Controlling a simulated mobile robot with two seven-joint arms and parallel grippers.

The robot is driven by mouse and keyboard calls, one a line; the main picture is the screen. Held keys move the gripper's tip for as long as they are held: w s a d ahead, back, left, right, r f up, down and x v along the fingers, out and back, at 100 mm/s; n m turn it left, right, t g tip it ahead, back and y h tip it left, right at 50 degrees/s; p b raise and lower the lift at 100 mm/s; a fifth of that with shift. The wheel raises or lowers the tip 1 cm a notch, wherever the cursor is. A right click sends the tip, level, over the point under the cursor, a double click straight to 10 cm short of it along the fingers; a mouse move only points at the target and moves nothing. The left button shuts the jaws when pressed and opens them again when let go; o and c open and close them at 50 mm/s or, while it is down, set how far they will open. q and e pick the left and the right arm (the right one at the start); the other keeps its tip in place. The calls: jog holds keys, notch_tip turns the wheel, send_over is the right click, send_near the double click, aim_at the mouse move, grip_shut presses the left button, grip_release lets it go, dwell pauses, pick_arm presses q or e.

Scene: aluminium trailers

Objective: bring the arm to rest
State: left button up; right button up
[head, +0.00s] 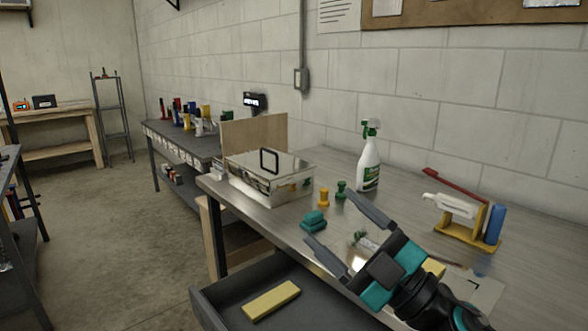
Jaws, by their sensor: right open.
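My right gripper (346,238) shows at the lower right, with its arm coming in from the bottom edge. Its two grey fingers are spread wide apart and point to the left. It is open, with nothing visible held between the fingers. It appears over the front part of the metal-topped workbench (330,165), and it hides part of the bench top behind it. My left gripper is not in view.
An open drawer (215,298) with a yellow block (271,300) juts out below the bench. A metal box (268,172), green and yellow pieces, a spray bottle (368,160) and a yellow stand (466,235) are on the bench. Floor at left is clear.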

jog(key=s+d+f+m+t+h, duration=0.1)
jog(key=s+d+f+m+h, duration=0.1)
jog(key=d+f+m+h, duration=1.4)
jog(key=s+a+f+m+g+h, duration=0.1)
jog(key=s+f+g, duration=0.55)
jog(key=s, duration=0.45)
jog(key=s+a+f+m+g+h, duration=0.1)
jog(key=s+f+g, duration=0.5)
jog(key=s+f, duration=0.3)
jog(key=w+a+f+t+y, duration=0.2)
jog(key=w+f+t, duration=0.4)
jog(key=f+t, duration=0.1)
jog(key=shift+a+f, duration=0.35)
jog(key=shift+f, duration=0.15)
jog(key=shift+w, duration=0.1)
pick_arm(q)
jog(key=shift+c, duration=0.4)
